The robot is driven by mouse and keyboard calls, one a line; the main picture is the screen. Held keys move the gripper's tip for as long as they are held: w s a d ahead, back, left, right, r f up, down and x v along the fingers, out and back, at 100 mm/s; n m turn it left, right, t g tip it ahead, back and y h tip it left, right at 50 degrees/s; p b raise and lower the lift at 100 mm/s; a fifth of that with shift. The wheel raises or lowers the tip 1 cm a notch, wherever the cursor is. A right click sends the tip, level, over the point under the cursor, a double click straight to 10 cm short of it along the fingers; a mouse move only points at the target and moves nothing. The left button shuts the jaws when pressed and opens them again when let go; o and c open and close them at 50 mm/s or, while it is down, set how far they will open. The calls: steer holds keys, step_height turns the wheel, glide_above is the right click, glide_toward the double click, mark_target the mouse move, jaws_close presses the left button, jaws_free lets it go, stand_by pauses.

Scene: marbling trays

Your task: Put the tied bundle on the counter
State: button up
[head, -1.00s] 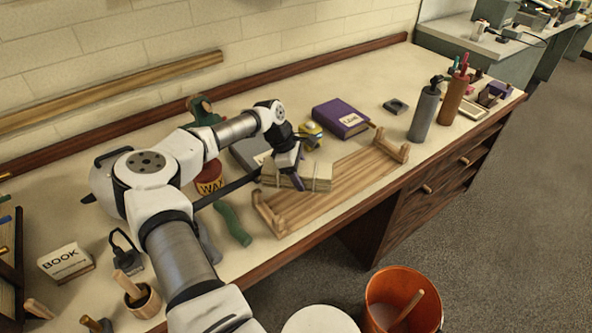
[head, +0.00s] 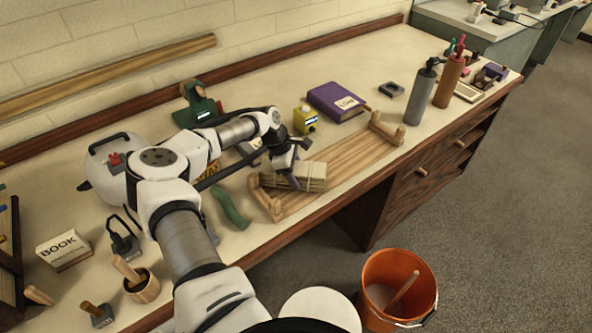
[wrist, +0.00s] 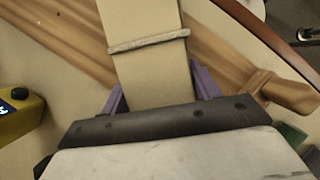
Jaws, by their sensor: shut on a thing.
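The tied bundle (head: 312,177) is a pale flat stack with a cord around it. In the head view it is over the left end of the wooden rack (head: 345,158) on the counter (head: 265,95). My gripper (head: 292,176) is shut on the bundle from above. In the wrist view the bundle (wrist: 150,65) runs out between the purple fingers (wrist: 160,90), with its cord across it. The rack's slats pass behind it. I cannot tell whether the bundle touches the rack.
A green cloth-like piece (head: 231,208) lies left of the rack. A yellow device (head: 305,119) and a purple book (head: 338,101) stand behind it. Grey (head: 422,95) and brown (head: 449,80) bottles stand to the right. An orange bucket (head: 399,262) is on the floor. Bare counter shows towards the back.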

steer(key=shift+f+b, duration=0.35)
steer(key=o, duration=1.5)
steer(key=shift+c, duration=0.2)
